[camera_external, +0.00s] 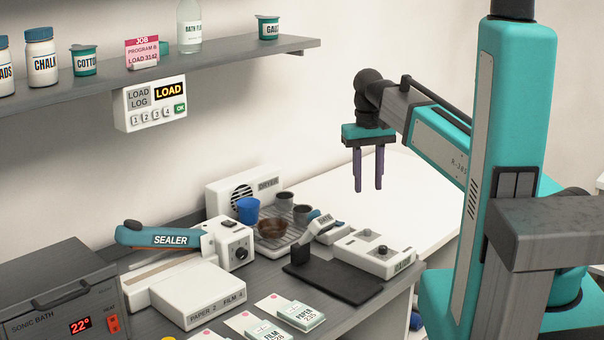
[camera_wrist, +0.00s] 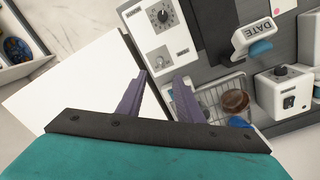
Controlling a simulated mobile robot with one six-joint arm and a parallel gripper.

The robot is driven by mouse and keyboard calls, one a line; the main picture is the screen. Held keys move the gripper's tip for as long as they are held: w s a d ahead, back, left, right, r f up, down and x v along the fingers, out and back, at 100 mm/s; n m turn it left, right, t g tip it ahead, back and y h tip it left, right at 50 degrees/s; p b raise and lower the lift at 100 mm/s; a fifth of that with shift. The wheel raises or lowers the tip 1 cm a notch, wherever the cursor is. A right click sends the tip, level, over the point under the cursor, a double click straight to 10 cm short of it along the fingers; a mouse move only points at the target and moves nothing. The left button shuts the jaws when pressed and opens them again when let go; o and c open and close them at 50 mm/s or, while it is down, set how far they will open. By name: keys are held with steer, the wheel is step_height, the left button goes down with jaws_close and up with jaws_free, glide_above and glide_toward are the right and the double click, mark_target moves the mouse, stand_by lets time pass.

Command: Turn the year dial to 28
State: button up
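In the wrist view the box (camera_wrist: 147,35) shows a larger dial (camera_wrist: 163,17) ringed with marks and a smaller knob (camera_wrist: 157,61). I cannot read which is the year dial or where it points. My gripper (camera_external: 368,188) hangs above and behind the box, touching nothing. In the wrist view its two purple fingers (camera_wrist: 161,82) are apart with nothing between them.
A DATE stamp (camera_external: 325,228) stands by a dark pad (camera_external: 345,282) left of the box. A dryer (camera_external: 243,190) with cups, a sealer (camera_external: 170,238) and a sonic bath (camera_external: 65,300) lie further left. The white surface (camera_external: 390,195) behind is clear. A shelf (camera_external: 240,55) runs along the wall.

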steer(key=shift+r, duration=0.75)
steer(key=w+d+f+m+h+b, duration=0.1)
steer(key=d+f+m, duration=0.1)
steer(key=d+f, duration=1)
steer(key=w+d+f+m+h, duration=0.15)
steer(key=d+f, duration=0.55)
steer(key=d, duration=0.9)
steer(key=s+f+n+g+y+b, duration=0.1)
steer(key=s+f+b, duration=0.2)
steer(key=s+f, duration=0.55)
steer(key=s+f+g+y+b, duration=0.1)
steer(key=s+f+b, duration=0.2)
steer(key=f, duration=1.1)
steer(key=s+a+f+g+b, duration=0.1)
steer(key=s+f+g+b, duration=0.3)
steer(key=s+f, duration=1.5)
steer(key=shift+a+f+y+b, duration=0.25)
steer(key=shift+f+y+b, duration=0.2)
steer(key=shift+b, duration=0.8)
steer(key=shift+n, duration=0.25)
